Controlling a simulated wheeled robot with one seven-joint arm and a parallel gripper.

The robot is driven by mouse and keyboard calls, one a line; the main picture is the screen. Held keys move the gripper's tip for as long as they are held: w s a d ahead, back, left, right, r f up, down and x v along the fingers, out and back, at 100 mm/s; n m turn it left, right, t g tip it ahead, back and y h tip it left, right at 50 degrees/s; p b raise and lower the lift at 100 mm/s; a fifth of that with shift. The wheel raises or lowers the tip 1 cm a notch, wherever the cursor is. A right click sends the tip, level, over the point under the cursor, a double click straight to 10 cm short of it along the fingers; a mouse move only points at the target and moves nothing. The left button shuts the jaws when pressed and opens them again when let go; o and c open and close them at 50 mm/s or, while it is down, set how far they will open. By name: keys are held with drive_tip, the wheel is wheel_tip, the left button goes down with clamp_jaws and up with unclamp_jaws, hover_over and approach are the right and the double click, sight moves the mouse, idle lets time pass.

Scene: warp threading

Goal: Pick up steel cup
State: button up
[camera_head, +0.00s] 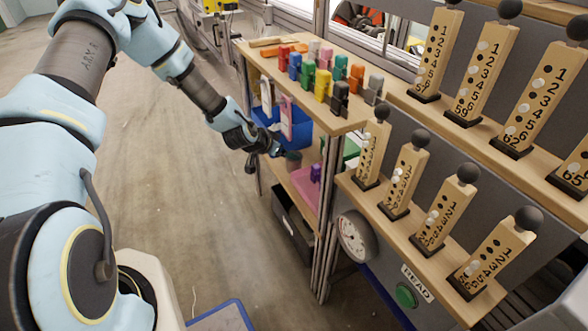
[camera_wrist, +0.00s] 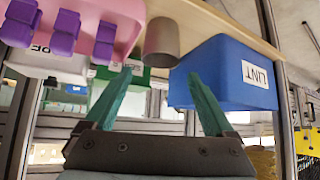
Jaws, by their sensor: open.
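The steel cup (camera_wrist: 161,42) is a plain grey cylinder at the upper middle of the wrist view, between a pink bin and a blue bin. In the head view the cup (camera_head: 293,160) is small, just beyond my gripper (camera_head: 276,150). My gripper, with its green fingers, also shows in the wrist view (camera_wrist: 163,78). It is open and empty. The cup lies ahead of the gap between the fingertips, and no finger appears to touch it.
The blue bin (camera_wrist: 222,72) marked LINT is close to the right finger. The pink bin (camera_wrist: 118,18) with purple pieces (camera_wrist: 65,30) is at the left. A wooden shelf (camera_head: 345,122) with coloured blocks stands above the cup in the head view. Open floor (camera_head: 200,200) lies left.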

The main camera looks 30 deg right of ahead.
drive_tip(key=x, duration=1)
drive_tip(key=shift+f, duration=0.2)
drive_tip(key=shift+a, duration=0.1)
drive_tip(key=c, duration=1.1)
drive_tip(key=shift+c, duration=0.2)
drive_tip(key=shift+r, duration=0.15)
